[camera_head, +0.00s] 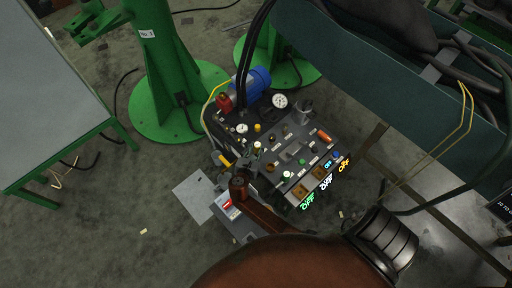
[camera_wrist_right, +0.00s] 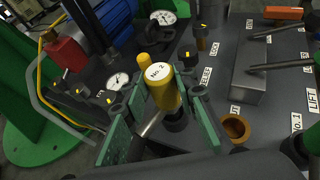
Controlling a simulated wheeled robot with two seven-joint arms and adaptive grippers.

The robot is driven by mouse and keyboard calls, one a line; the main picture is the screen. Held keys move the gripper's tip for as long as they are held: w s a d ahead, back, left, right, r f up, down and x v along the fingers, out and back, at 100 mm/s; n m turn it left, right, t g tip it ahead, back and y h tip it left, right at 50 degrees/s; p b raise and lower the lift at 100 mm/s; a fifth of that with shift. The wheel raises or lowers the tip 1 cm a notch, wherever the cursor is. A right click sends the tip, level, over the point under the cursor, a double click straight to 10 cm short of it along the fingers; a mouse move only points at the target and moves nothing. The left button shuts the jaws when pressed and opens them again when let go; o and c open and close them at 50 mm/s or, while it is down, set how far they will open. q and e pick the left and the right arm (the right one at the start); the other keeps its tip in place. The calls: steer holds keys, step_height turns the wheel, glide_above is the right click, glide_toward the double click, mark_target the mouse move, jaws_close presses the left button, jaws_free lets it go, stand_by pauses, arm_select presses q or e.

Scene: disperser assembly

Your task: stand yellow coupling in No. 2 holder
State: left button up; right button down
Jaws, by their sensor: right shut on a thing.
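The yellow coupling (camera_wrist_right: 163,88) is a short upright cylinder with a white "No. 2" label; in the head view its small top (camera_head: 257,145) shows above the panel. My right gripper (camera_wrist_right: 160,108) has its green fingers closed on either side of the coupling. In the head view this gripper (camera_head: 255,157) is small and partly covered by my brown arm. A dark round piece (camera_wrist_right: 177,120) shows at the coupling's lower end, and I cannot tell whether the coupling sits in it. I cannot clearly identify the No. 2 holder. My left gripper is out of view.
An orange-brown open cup (camera_wrist_right: 237,129) stands right of the gripper. The "No. 1" label (camera_wrist_right: 297,122) is farther right. Gauges (camera_wrist_right: 160,17), knobs and a metal block (camera_wrist_right: 236,78) crowd the panel. A red box (camera_wrist_right: 67,54) stands at left. A grey table (camera_head: 50,90) is left.

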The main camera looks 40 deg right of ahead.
steer(key=shift+f+b, duration=0.4)
steer(key=shift+f, duration=0.45)
steer(key=c, duration=1.7)
jaws_free()
steer(key=shift+o, duration=1)
steer(key=shift+f, duration=0.1)
steer(key=v, duration=0.7)
steer(key=shift+a, duration=0.25)
steer(key=shift+s+d, duration=0.1)
steer(key=shift+s, duration=0.05)
